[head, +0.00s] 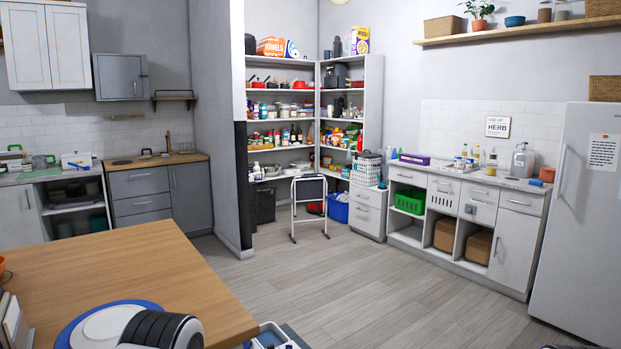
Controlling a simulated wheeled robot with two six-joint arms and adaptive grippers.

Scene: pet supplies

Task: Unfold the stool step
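The step stool (310,189) stands upright on the floor in front of the corner pantry shelves, in the middle distance of the head view. It has a light tubular frame and a dark flat panel near its top, facing me. Its two front legs reach the floor. It looks flat and folded, but the step's exact position is too small to tell. Neither of my grippers shows.
A wooden table (130,275) fills the lower left. Grey floor (330,285) lies clear up to the stool. A blue bin (338,211) and a white drawer unit (368,210) stand right of the stool. A wall end (243,225) stands at its left. Counters and a fridge (588,215) line the right.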

